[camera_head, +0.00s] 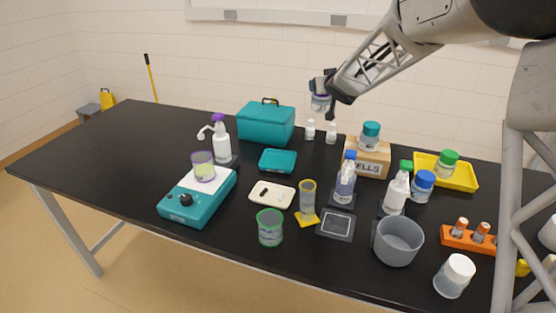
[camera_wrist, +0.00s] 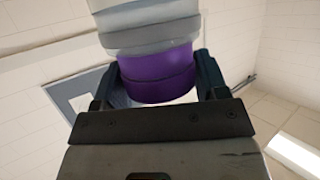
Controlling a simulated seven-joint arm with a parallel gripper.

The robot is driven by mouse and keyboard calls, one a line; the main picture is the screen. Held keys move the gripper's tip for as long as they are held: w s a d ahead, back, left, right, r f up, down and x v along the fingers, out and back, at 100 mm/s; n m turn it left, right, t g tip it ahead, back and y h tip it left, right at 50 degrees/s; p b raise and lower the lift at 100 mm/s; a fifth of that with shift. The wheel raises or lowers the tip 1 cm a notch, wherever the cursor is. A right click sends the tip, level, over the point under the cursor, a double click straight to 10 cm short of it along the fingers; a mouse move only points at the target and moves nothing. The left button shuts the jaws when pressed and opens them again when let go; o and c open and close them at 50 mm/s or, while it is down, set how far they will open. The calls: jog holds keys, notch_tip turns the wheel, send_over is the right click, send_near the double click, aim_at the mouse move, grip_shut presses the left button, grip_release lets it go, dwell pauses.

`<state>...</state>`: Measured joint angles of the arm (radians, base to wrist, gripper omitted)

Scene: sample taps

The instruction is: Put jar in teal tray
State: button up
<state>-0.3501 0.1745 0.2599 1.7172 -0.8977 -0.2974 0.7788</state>
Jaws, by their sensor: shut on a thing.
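My gripper (camera_head: 325,84) is raised above the back of the black table and shut on a jar (camera_head: 320,103). In the wrist view the jar's purple lid (camera_wrist: 158,84) sits between the two fingers of my gripper (camera_wrist: 156,76), and its clear body with a pale band extends beyond the lid. The teal tray (camera_head: 278,160) is small, shallow and empty, lying in the middle of the table in front of the teal case. The held jar is up and to the right of the tray in the head view, well apart from it. The wrist view does not show the tray.
A teal case (camera_head: 266,124) stands behind the tray, with two small white bottles (camera_head: 331,135) to its right. A purple-topped wash bottle (camera_head: 221,142) stands left of the tray. A cream plate (camera_head: 271,195) lies in front. A cardboard box (camera_head: 366,158) bears a teal-lidded jar.

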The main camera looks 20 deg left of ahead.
jog(key=s+a+n+g+y, duration=0.1)
jog(key=s+a, duration=0.2)
jog(key=a, duration=0.4)
jog(key=s+a+n+g+y, duration=0.1)
jog(key=s+a, duration=0.3)
jog(key=a, duration=0.2)
notch_tip(320, 180, down, 11)
jog(key=shift+w+a, duration=0.2)
jog(key=shift+a, duration=0.05)
jog(key=shift+f, duration=0.15)
notch_tip(320, 180, down, 6)
jog(key=shift+f, duration=0.15)
dwell(0.4)
jog(key=shift+f, duration=1.8)
jog(key=shift+f, duration=0.1)
jog(key=o, duration=1.2)
